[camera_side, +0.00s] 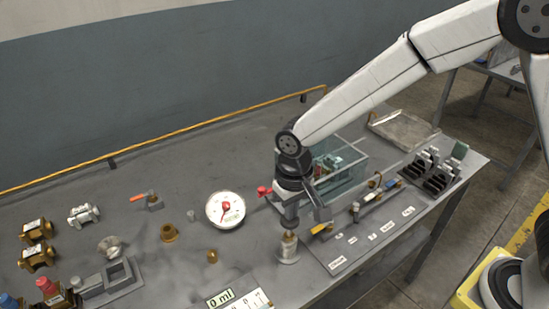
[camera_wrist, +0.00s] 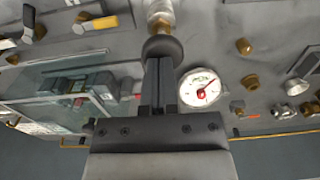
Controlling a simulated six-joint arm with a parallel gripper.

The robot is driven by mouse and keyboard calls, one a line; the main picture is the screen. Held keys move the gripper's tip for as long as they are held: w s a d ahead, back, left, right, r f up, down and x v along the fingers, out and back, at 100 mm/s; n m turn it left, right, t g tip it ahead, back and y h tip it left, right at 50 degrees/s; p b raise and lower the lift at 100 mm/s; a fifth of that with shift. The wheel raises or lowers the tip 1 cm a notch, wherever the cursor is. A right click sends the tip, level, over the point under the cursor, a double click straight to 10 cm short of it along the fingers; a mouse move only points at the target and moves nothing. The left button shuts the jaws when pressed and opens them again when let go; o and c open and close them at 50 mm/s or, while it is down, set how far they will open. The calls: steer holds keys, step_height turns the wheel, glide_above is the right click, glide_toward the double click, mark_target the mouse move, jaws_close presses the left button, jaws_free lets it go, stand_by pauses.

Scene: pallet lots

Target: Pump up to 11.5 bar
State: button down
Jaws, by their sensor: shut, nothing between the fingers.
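A hand pump (camera_side: 288,250) with a pale body stands upright near the table's front edge. Its dark round knob (camera_wrist: 162,47) lies at my fingertips in the wrist view. My gripper (camera_side: 290,222) points down over the pump, shut and empty, its fingertips at or just above the knob; I cannot tell if they touch. A round white gauge (camera_side: 225,209) with a red needle lies left of the pump, and it also shows in the wrist view (camera_wrist: 200,87). Its scale is too small to read. A red-handled valve (camera_side: 264,191) is behind, partly beside my gripper.
A clear-walled bin (camera_side: 345,165) stands right of my gripper. A labelled tool board (camera_side: 365,235) lies at the front right.

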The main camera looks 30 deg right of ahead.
mark_target(292, 222)
steer(key=shift+f, duration=1.9)
steer(key=shift+s, duration=0.1)
step_height(292, 222, up, 14)
steer(key=shift+r, duration=0.25)
steer(key=shift+d+r, duration=0.1)
stand_by(0.4)
steer(key=r, duration=0.3)
steer(key=shift+w, duration=0.2)
step_height(292, 222, down, 14)
stand_by(1.0)
